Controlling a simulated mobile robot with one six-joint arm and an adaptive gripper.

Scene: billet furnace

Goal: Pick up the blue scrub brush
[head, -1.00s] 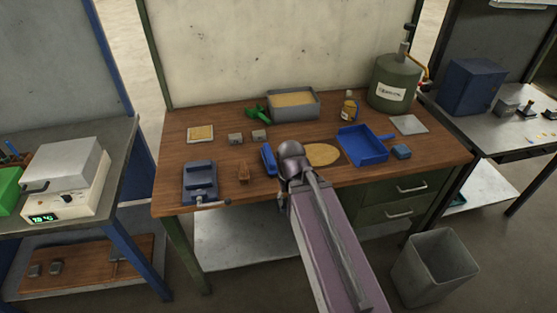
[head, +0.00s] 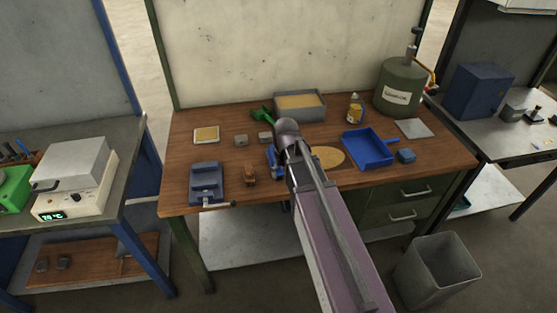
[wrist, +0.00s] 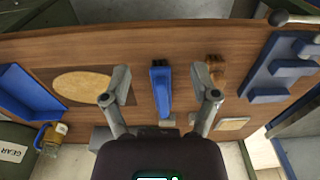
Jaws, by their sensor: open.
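The blue scrub brush (wrist: 160,90) lies on the wooden workbench, long and narrow, in the middle of the wrist view. In the head view the brush (head: 272,157) shows only in part, beside my arm, which hides the rest. My gripper (wrist: 160,80) is open and empty. In the wrist view its two fingers appear on either side of the brush, with a gap on each side. I cannot tell how high the fingertips are above the bench. In the head view my arm hides most of the gripper.
A brown wooden brush-like piece (head: 249,175) lies left of the blue brush, close to one finger in the wrist view. A blue-grey vise (head: 207,182) stands farther left. A tan oval (head: 328,157), a blue dustpan (head: 368,148) and a blue block (head: 406,156) lie right.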

